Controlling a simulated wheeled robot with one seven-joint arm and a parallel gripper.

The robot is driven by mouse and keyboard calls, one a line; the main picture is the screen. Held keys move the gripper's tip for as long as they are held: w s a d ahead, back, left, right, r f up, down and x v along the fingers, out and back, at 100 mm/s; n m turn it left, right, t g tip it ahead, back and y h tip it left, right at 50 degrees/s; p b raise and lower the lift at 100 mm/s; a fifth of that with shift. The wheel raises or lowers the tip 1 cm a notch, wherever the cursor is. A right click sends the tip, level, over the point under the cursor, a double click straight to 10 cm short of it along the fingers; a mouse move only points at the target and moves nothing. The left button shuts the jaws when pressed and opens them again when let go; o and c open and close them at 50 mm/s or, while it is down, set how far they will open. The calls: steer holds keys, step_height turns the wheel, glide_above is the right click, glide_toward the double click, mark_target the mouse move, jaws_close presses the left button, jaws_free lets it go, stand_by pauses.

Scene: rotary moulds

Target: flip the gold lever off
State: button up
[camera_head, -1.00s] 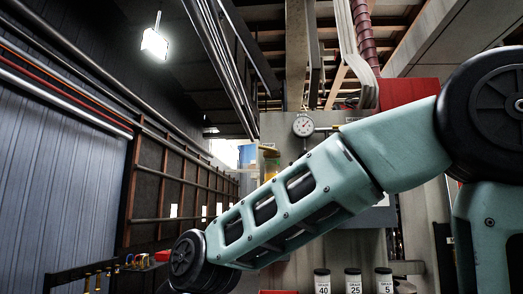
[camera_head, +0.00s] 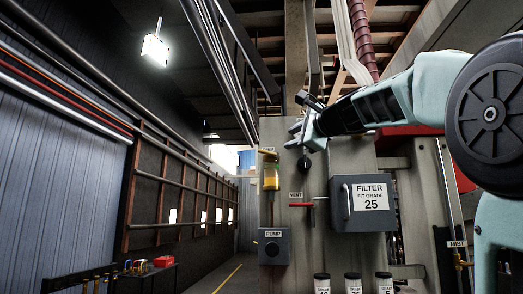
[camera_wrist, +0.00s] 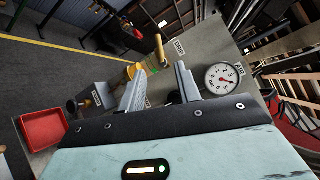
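The gold lever (camera_head: 267,154) sits at the top of a yellow oiler-like cylinder (camera_head: 271,178) on the grey panel in the head view. In the wrist view the gold lever (camera_wrist: 160,48) shows just beyond my fingertips, near a small white label. My gripper (camera_head: 298,131) is raised to the right of and slightly above the lever in the head view. In the wrist view my gripper (camera_wrist: 161,80) has its two fingers apart with nothing between them. The fingers appear apart from the lever.
A round gauge (camera_wrist: 222,79) is close to the right finger. Below the lever are a red vent lever (camera_head: 301,205) and a pump box (camera_head: 273,246). A filter box (camera_head: 362,203) stands out at right. A red tray (camera_wrist: 42,128) shows at lower left. Left of the panel is open.

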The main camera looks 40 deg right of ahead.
mark_target(263, 151)
steer(key=w+d+p, duration=0.1)
steer(key=w+p, duration=0.1)
steer(key=w, duration=0.3)
steer(key=w+d+p, duration=0.1)
steer(key=w+p, duration=0.2)
steer(key=w, duration=0.3)
steer(key=w+d+p, duration=0.1)
steer(key=w+p, duration=0.1)
steer(key=w, duration=0.3)
steer(key=shift+w+d+f+p, duration=0.1)
steer(key=shift+w+d+p, duration=0.05)
steer(key=shift+w+p, duration=0.15)
steer(key=shift+c, duration=0.2)
jaws_close()
